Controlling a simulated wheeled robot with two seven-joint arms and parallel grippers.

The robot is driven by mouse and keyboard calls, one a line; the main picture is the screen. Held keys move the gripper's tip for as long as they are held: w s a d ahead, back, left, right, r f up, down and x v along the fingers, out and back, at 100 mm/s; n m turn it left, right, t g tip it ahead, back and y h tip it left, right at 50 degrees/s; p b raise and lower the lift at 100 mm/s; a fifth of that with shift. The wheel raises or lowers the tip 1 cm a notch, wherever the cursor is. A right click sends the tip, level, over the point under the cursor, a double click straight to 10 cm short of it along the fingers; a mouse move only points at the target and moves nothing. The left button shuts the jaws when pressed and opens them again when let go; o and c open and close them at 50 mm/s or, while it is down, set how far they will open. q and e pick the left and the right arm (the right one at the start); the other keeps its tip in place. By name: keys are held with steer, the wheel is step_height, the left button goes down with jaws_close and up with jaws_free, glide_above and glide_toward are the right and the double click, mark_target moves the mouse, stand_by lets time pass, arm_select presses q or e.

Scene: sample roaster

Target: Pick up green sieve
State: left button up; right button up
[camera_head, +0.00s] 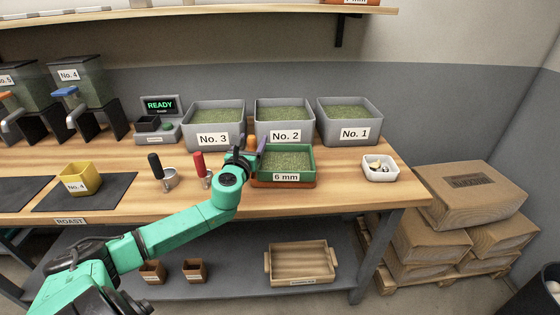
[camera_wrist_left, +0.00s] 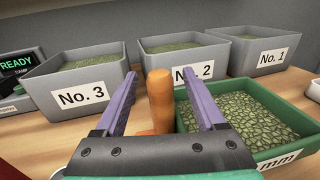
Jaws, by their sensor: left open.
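The green sieve (camera_head: 286,177), labelled "6 mm" and filled with green beans, sits on an orange-brown base (camera_head: 262,184) near the bench's front edge. In the left wrist view the green sieve (camera_wrist_left: 306,148) is at the lower right. An orange-brown upright handle (camera_wrist_left: 160,95) stands at its left side. My left gripper (camera_head: 251,149) is at the sieve's left end. In the left wrist view its purple fingers (camera_wrist_left: 158,88) are open, one on each side of the handle; contact cannot be told. My right gripper is not in view.
Grey bins No. 3 (camera_head: 213,139), No. 2 (camera_head: 285,135) and No. 1 (camera_head: 353,133) stand close behind. A red-handled tool (camera_head: 200,166) and a black-handled one (camera_head: 155,166) stand left of my gripper. A white bowl (camera_head: 380,174) is to the right, with bare bench between.

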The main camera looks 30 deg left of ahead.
arm_select(q)
steer(key=shift+r, duration=0.1)
jaws_close()
